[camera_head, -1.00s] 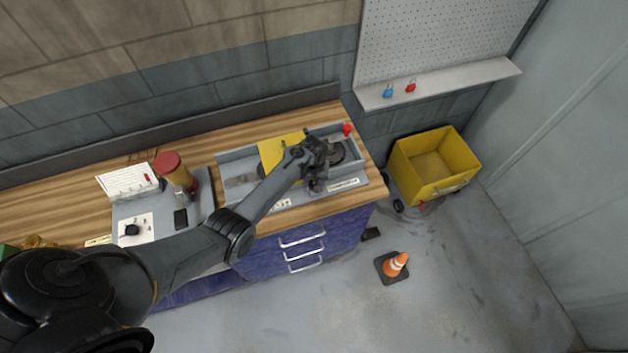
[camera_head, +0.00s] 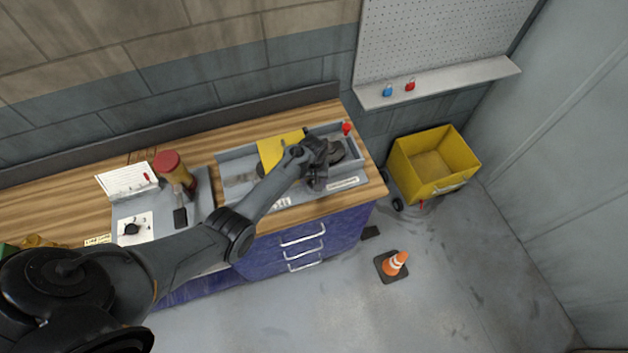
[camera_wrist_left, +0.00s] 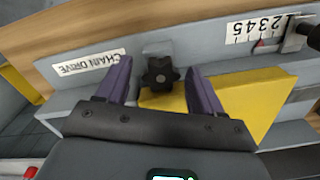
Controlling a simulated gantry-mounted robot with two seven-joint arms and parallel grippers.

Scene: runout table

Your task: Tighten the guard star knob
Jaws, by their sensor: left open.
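The black star knob (camera_wrist_left: 160,74) shows in the left wrist view, on a grey bracket beside the yellow guard plate (camera_wrist_left: 245,98). My left gripper (camera_wrist_left: 158,66) is open, with one purple finger on each side of the knob and a visible gap to each; I cannot tell how deep the fingers reach around it. In the head view my left gripper (camera_head: 318,172) is over the right part of the grey machine tray (camera_head: 235,157), just right of the yellow guard (camera_head: 272,152). The knob is hidden there behind the gripper. My right gripper is not in view.
A "CHAIN DRIVE" label (camera_wrist_left: 88,63) and a numbered scale (camera_wrist_left: 258,28) flank the knob. A red knob (camera_head: 346,128) stands at the tray's right end. A yellow bin (camera_head: 435,165) and cone (camera_head: 396,263) are on the floor.

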